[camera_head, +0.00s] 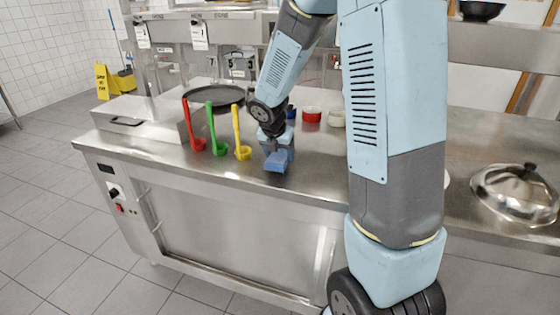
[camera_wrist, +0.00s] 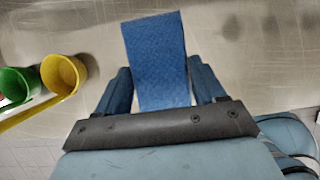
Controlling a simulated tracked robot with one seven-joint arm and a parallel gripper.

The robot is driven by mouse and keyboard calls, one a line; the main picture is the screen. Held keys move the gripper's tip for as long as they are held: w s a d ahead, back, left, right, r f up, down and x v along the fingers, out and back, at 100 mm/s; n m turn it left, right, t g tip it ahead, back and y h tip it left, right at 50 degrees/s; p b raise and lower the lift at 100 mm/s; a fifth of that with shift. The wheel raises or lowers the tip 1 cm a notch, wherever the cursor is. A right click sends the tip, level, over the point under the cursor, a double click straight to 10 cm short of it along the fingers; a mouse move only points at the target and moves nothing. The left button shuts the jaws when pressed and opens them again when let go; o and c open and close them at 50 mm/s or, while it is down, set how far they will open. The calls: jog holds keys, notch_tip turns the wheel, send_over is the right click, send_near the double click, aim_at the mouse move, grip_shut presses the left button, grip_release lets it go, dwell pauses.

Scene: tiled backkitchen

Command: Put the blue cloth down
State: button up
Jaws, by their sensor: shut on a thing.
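The blue cloth (camera_wrist: 157,62) is a flat blue rectangle between the two fingers of my gripper (camera_wrist: 158,92) in the wrist view. In the head view the blue cloth (camera_head: 277,161) shows at the tip of my gripper (camera_head: 277,150), over the front part of the steel counter (camera_head: 320,175). My gripper is shut on the cloth and points down at the counter. I cannot tell whether the cloth touches the counter top.
Red (camera_head: 197,144), green (camera_head: 218,148) and yellow (camera_head: 242,152) long-handled ladles stand left of my gripper. Behind are a dark round pan (camera_head: 215,95) and a red bowl (camera_head: 312,114). A steel lid (camera_head: 514,190) lies at right. The counter just in front of my gripper is clear.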

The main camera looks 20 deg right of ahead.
aim_at(279, 157)
jog(key=shift+f, duration=1.5)
jog(key=shift+s+f, duration=0.15)
jog(key=shift+f, duration=0.1)
